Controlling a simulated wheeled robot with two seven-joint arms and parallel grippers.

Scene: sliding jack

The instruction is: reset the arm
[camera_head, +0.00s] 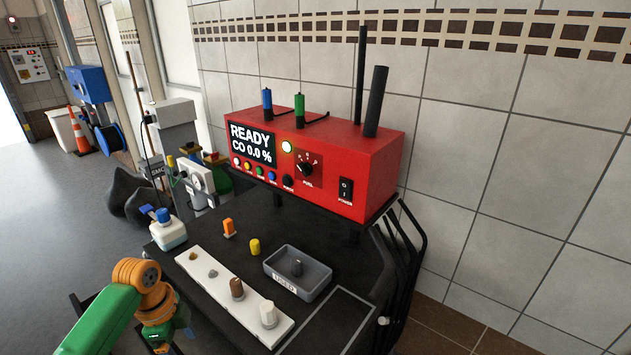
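My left arm comes in at the lower left, with a green link and orange joints. Its wrist end (160,335) points down beside the left end of the white strip, apart from it. The fingers are too small and cut off by the bottom edge to tell whether they are open. My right arm and gripper do not show. The red analyser (330,165) on the black bench has a lit screen reading "READY CO 0.0 %" and a green lamp.
A white strip (210,290) holds a brown plug (237,288) and a white plug (268,314). A grey tray (318,278) contains a dark piece. An orange piece (229,228), a yellow piece (255,246) and a blue-capped bottle (168,232) stand on the bench (200,245). Open floor lies left.

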